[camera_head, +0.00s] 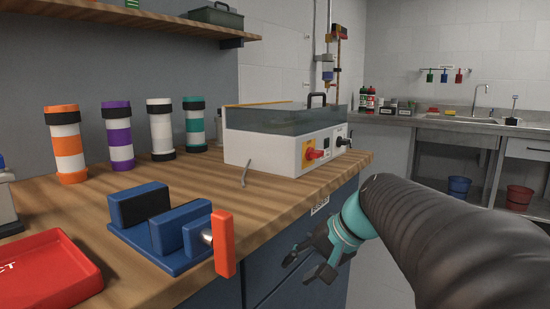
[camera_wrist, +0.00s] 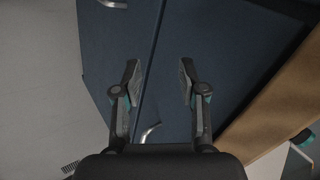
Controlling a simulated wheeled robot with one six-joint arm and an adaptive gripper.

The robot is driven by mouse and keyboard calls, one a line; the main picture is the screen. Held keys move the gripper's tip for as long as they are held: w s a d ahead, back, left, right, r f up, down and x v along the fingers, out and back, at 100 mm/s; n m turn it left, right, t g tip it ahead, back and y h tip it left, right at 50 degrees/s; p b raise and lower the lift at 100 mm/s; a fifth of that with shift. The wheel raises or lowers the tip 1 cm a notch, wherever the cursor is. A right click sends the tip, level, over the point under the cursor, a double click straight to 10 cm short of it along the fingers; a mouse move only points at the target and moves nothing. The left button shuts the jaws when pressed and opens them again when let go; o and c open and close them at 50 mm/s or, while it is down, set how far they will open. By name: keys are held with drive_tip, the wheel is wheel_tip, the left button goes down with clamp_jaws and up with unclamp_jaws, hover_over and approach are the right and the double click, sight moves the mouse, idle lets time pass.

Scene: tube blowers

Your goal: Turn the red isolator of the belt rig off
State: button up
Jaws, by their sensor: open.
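The belt rig (camera_head: 262,150) is a white box with a clear cover and a black handle, standing on the wooden bench in the head view. Its red isolator (camera_head: 314,154) sits on a yellow plate on the front panel. The knob is small, and I cannot tell its setting. My gripper (camera_head: 302,268) is open and empty, below the bench edge and in front of the blue cabinet, lower than the isolator and apart from it. In the wrist view my gripper (camera_wrist: 158,68) shows both fingers spread before the cabinet doors; the isolator is not seen there.
A blue vise (camera_head: 165,225) with an orange handle (camera_head: 223,245) stands near the bench's front edge. A red tray (camera_head: 45,270) lies at left. Several banded tubes stand along the wall. The bench edge (camera_head: 345,168) and blue cabinet (camera_head: 270,260) lie beside my gripper. Open floor is at right.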

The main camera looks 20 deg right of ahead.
drive_tip(key=w+d+r+m+t+y, duration=0.1)
drive_tip(key=w+d+r, duration=0.2)
drive_tip(key=d, duration=0.2)
drive_tip(key=w+d+r+m+t+y, duration=0.1)
drive_tip(key=w+d+r+t, duration=0.1)
drive_tip(key=w+d+r, duration=0.1)
drive_tip(key=w+d+r+m+t+y+b, duration=0.1)
drive_tip(key=w+d+r+t+y, duration=0.1)
drive_tip(key=d, duration=0.5)
drive_tip(key=shift+w+d+r+m, duration=0.15)
drive_tip(key=shift+w+d+r, duration=0.1)
drive_tip(key=shift+w, duration=0.45)
drive_tip(key=shift+w+d+r+m, duration=0.15)
drive_tip(key=shift+w+r, duration=0.1)
drive_tip(key=shift+w, duration=0.45)
drive_tip(key=t+y, duration=0.2)
drive_tip(key=t, duration=0.2)
approach(322, 154)
drive_tip(key=x, duration=0.9)
drive_tip(key=shift+w+a+p, duration=0.2)
drive_tip(key=shift+a+p, duration=0.05)
drive_tip(key=shift+p, duration=0.05)
clamp_jaws()
